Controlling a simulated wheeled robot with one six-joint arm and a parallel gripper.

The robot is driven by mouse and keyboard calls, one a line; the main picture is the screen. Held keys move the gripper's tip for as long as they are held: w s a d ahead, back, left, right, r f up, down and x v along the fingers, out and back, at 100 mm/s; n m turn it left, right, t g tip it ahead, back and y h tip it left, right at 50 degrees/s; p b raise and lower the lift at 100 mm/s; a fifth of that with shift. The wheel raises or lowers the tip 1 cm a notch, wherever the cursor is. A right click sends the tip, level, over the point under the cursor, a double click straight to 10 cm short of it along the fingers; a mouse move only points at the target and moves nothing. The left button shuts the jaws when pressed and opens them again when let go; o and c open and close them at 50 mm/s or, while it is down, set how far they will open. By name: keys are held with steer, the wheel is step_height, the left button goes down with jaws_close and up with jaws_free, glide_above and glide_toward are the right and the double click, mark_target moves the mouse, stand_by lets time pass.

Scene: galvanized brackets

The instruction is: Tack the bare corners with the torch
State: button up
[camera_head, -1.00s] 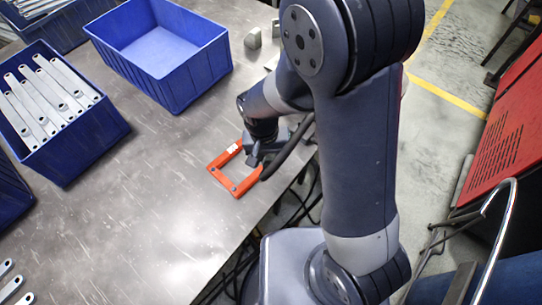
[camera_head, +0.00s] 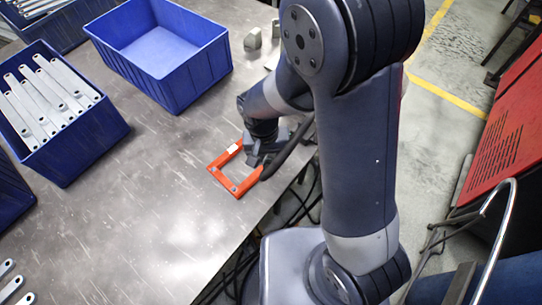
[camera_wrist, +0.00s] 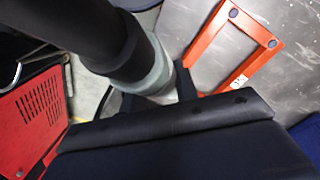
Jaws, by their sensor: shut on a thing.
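An orange rectangular frame (camera_head: 222,181) lies on the metal table near its edge. It has dark round spots at corners and a white label, and it also shows in the wrist view (camera_wrist: 207,35). My gripper (camera_head: 256,159) is low beside the frame's right side, shut on the dark torch (camera_head: 290,150), whose handle or hose curves up to the right. In the wrist view a thick black cylinder with a grey collar, apparently the torch (camera_wrist: 122,45), crosses the upper left. The torch tip, the jaws' contact and the frame's far right corner are hidden or unclear.
An empty blue bin (camera_head: 160,50) stands behind the frame. Another blue bin (camera_head: 80,150) holds several galvanized brackets (camera_head: 45,95). Small grey blocks (camera_head: 253,40) stand at the back edge. A red machine (camera_head: 505,140) is off the table at right. The table's front middle is clear.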

steer(key=shift+r+p, duration=1.9)
steer(key=shift+r, duration=1.05)
